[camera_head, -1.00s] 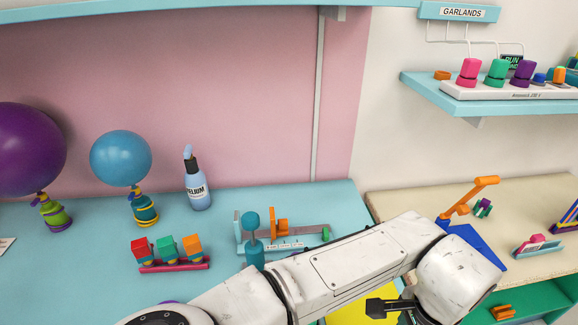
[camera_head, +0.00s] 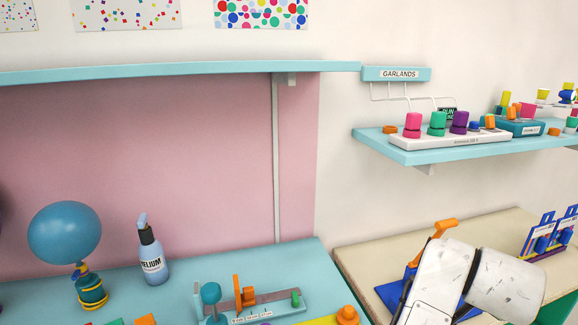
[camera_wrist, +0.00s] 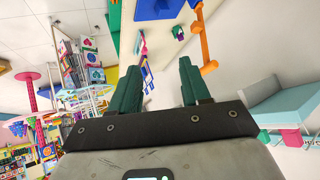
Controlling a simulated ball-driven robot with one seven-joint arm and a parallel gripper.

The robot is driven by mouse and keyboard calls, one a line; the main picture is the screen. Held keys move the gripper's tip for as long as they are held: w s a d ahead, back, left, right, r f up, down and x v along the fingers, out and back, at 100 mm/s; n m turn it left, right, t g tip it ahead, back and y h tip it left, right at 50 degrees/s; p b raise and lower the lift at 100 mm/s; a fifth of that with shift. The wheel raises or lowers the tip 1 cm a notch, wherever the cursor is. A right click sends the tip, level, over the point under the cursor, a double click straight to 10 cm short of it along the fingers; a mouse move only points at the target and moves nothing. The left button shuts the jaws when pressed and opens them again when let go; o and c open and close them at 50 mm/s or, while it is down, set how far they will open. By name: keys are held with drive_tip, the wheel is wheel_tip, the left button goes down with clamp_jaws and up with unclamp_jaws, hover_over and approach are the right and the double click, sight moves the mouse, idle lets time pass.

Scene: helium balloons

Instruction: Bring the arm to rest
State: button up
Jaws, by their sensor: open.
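My gripper (camera_wrist: 160,90) shows in the wrist view with its two green-padded fingers apart and nothing between them. In the head view my white arm is at the lower right, in front of the beige table (camera_head: 480,232); the gripper itself is out of that picture. In the wrist view an orange lever (camera_wrist: 205,45) lies beyond and to the right of the fingers, apart from them.
An orange-handled blue device (camera_head: 392,292) stands beside my arm. A wall shelf (camera_head: 400,152) holds coloured knobs.

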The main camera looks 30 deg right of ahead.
drive_tip(key=a+f+n+y+b, duration=0.2)
drive_tip(key=a+f+n, duration=0.5)
drive_tip(key=f+n, duration=0.4)
drive_tip(key=s+a+f+n+g+y, duration=0.3)
drive_tip(key=s+a+f+n+y, duration=0.1)
drive_tip(key=s+a+f, duration=1)
wheel_tip(320, 180, down, 4)
drive_tip(key=shift+s+a+r+y+b, duration=0.15)
drive_tip(key=shift+a+y+b, duration=0.3)
drive_tip(key=shift+a+y, duration=0.55)
